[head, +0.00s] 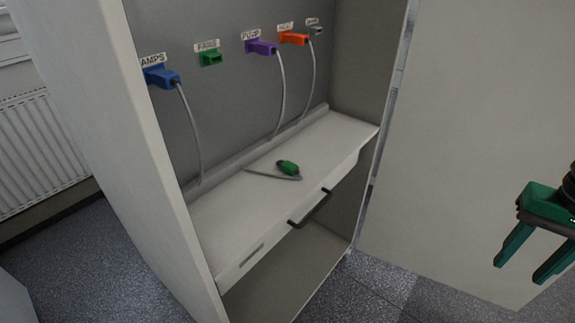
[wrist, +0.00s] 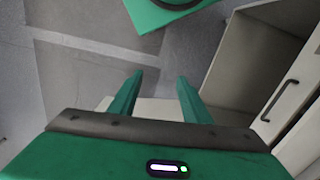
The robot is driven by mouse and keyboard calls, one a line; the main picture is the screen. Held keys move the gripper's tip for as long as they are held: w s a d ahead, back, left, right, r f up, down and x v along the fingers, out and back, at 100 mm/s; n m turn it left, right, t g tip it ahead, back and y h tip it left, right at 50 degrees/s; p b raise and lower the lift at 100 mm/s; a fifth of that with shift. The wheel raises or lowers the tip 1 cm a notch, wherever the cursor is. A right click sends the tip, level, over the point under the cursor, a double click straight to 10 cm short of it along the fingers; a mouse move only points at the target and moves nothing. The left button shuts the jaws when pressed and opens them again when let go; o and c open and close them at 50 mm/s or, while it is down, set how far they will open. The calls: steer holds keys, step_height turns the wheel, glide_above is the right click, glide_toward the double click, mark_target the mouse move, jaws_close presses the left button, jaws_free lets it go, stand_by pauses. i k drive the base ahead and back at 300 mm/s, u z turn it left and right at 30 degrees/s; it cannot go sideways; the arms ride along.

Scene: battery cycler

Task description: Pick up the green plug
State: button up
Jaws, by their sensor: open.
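The green plug (head: 288,167) lies on the white shelf (head: 235,210) inside the open cabinet in the head view. A grey cable runs from it along the shelf. A green socket (head: 211,58) with a label above it sits on the back panel and has nothing in it. My gripper (head: 522,263) is open and empty at the right edge of the head view, in front of the open cabinet door and well apart from the plug. In the wrist view its two green fingers (wrist: 158,92) are spread over the floor. The plug is not in the wrist view.
Blue (head: 160,76), purple (head: 262,47) and orange (head: 294,39) plugs sit in sockets on the back panel, with cables hanging down. A drawer with a dark handle (head: 309,209) is under the shelf. The cabinet door (head: 470,150) stands open at right. A radiator (head: 40,150) is at left.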

mark_target(289, 168)
steer(key=u, duration=1.6)
steer(key=k, duration=1.05)
steer(key=z, duration=1.55)
steer(key=i, duration=1)
steer(key=u, duration=0.05)
